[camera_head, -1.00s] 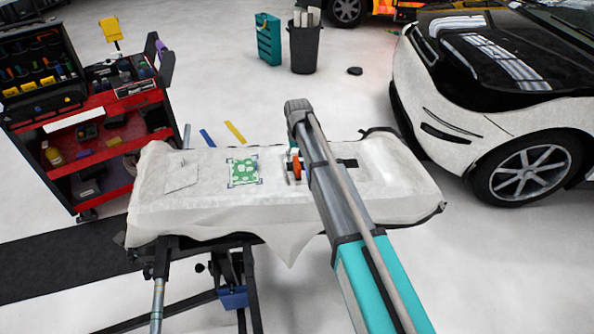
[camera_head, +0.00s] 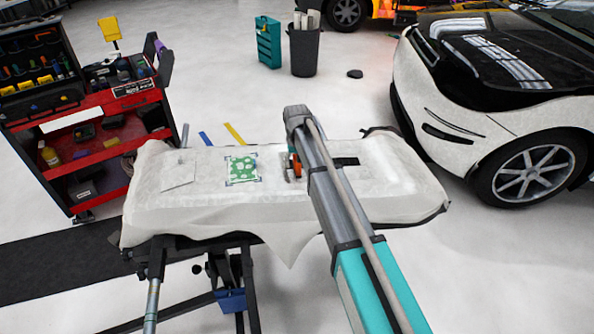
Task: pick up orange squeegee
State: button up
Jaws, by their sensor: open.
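A small orange piece (camera_head: 294,164), which looks like part of the orange squeegee, shows just left of my arm over the cloth-covered table (camera_head: 210,215). Most of it is hidden, and I cannot tell its full shape. My gripper (camera_head: 290,171) shows only in part, below the end of my grey arm and close beside the orange piece. It is open, with its fingertips mostly hidden by the arm. I cannot tell whether it touches the squeegee.
A green patterned sheet (camera_head: 242,168) and a pale flat card (camera_head: 180,173) lie on the table to the left. A dark patch (camera_head: 346,162) lies right of my arm. A red tool cart (camera_head: 103,155) stands left, a white car (camera_head: 470,130) right.

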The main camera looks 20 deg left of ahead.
jog(key=shift+f+b, duration=0.35)
jog(key=shift+f, duration=0.25)
grip_shut()
dwell(0.4)
